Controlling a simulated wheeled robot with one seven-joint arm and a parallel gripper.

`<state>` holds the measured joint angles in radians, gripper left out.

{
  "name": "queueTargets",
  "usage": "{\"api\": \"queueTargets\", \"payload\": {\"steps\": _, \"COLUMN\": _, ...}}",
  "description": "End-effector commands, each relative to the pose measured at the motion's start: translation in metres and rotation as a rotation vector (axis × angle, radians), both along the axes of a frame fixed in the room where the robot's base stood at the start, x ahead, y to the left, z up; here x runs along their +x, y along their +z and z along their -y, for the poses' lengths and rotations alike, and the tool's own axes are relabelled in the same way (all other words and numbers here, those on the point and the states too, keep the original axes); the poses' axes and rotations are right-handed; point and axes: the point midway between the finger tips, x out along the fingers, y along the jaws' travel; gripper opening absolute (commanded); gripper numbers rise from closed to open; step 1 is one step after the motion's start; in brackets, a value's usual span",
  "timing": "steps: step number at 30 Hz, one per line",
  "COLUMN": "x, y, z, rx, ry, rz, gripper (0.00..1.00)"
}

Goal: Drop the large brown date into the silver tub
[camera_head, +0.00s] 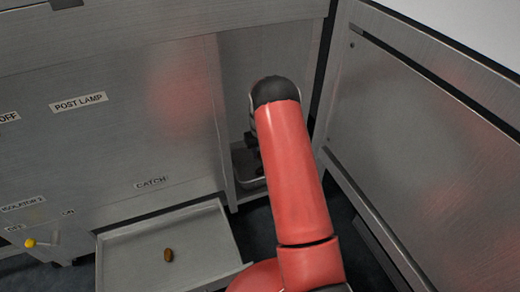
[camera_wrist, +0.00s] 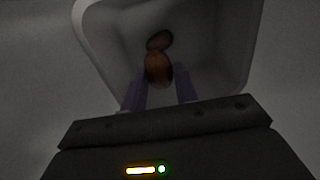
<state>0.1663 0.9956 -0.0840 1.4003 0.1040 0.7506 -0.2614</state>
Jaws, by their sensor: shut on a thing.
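My gripper (camera_wrist: 160,88) is shut on a brown date (camera_wrist: 158,70), held between its two purplish fingertips in the wrist view. The silver tub (camera_wrist: 240,45) opens around and beyond the fingertips. The held date shows over the inside of the tub; its exact height above the floor is hard to tell. A second, darker date (camera_wrist: 159,39) shows just past the held one, apparently in the tub. In the head view the tub (camera_head: 251,182) stands in a recess, partly hidden by my red arm. My gripper (camera_head: 254,158) is mostly hidden there too.
A shallow metal tray (camera_head: 205,235) at the front left holds one small brown date (camera_head: 168,255). A metal panel labelled CATCH (camera_head: 151,183) stands left of the recess, and a large steel panel (camera_head: 430,150) stands to the right. A yellow-tipped lever (camera_head: 31,243) is at far left.

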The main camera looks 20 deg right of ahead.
Motion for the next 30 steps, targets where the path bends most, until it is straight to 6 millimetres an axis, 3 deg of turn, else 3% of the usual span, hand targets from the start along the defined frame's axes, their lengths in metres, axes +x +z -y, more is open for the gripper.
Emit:
{"api": "queueTargets", "payload": {"steps": 10, "x": 0.000, "y": -0.007, "z": 0.000, "rx": 0.000, "ry": 0.000, "rz": 0.000, "gripper": 0.18}}
{"api": "queueTargets", "payload": {"steps": 11, "x": 0.000, "y": -0.007, "z": 0.000, "rx": 0.000, "ry": 0.000, "rz": 0.000, "gripper": 0.32}}
{"api": "queueTargets", "payload": {"steps": 16, "x": 0.000, "y": -0.007, "z": 0.000, "rx": 0.000, "ry": 0.000, "rz": 0.000, "gripper": 0.54}}
{"api": "queueTargets", "payload": {"steps": 25, "x": 0.000, "y": -0.005, "z": 0.000, "rx": 0.000, "ry": 0.000, "rz": 0.001, "gripper": 0.55}}
{"api": "queueTargets", "payload": {"steps": 30, "x": 0.001, "y": 0.016, "z": 0.000, "rx": -0.001, "ry": 0.000, "rz": 0.002, "gripper": 0.55}}
